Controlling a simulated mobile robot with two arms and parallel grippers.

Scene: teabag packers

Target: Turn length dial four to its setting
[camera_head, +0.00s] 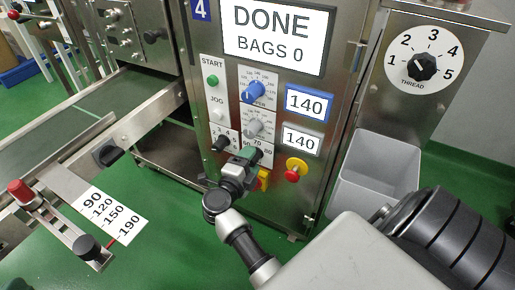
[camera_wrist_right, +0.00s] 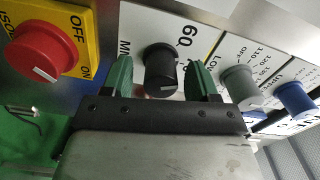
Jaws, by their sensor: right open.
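A black dial (camera_wrist_right: 160,68) with a white pointer mark sits between my right gripper's (camera_wrist_right: 165,70) two green fingers in the right wrist view, with a gap on each side. Beside it the white panel reads "60" and letters that look like "MM". In the head view my right gripper (camera_head: 247,156) is open at the lower control panel of the machine marked 4 (camera_head: 201,9) and hides this dial. Another black knob (camera_head: 221,143) is just left of it. My left gripper is not in view.
Grey (camera_head: 259,127) and blue (camera_head: 255,92) dials sit above, beside readouts showing 140. A red emergency button (camera_head: 295,169) is to the right. A red switch (camera_wrist_right: 42,52) on yellow is near the fingers. A grey bin (camera_head: 375,175) stands at the right.

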